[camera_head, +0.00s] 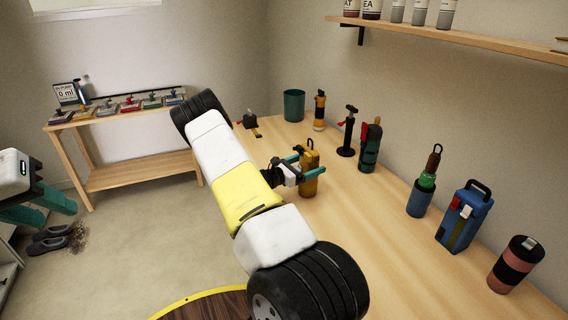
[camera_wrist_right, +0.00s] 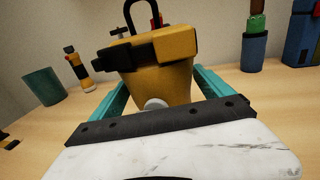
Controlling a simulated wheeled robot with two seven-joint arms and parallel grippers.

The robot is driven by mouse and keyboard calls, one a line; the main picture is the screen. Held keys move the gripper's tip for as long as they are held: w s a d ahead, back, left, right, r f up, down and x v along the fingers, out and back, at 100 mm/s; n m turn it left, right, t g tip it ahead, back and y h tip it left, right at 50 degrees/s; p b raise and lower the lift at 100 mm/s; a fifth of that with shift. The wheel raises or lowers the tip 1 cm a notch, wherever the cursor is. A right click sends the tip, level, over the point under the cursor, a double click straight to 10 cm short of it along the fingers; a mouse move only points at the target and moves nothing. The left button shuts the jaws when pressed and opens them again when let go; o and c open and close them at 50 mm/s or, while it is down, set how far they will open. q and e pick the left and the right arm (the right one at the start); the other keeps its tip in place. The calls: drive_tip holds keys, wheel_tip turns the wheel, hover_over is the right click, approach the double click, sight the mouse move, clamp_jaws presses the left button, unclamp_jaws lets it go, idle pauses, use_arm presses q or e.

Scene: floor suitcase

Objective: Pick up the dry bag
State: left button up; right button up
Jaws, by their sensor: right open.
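The dry bag appears to be the amber-yellow bag (camera_head: 309,178) with a black top strap and loop, standing on the wooden counter. In the right wrist view the bag (camera_wrist_right: 165,78) fills the upper middle, its lower part partly hidden by my gripper. My right gripper (camera_head: 302,166) is open, with teal fingers on either side of the bag; the fingers also show in the wrist view (camera_wrist_right: 158,90). I cannot tell whether they touch it. My left gripper (camera_head: 40,207) is open and empty at the left edge, over the floor.
On the counter (camera_head: 390,250) stand a teal cup (camera_head: 294,105), an orange-black flask (camera_head: 319,111), a black pump (camera_head: 348,132), a green bottle (camera_head: 370,146), a blue cup (camera_head: 420,198), a blue case (camera_head: 464,217) and a pink-black canister (camera_head: 515,264). A shelf (camera_head: 480,40) hangs above.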

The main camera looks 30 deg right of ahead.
drive_tip(key=c, duration=1.8)
drive_tip(key=shift+r, duration=0.1)
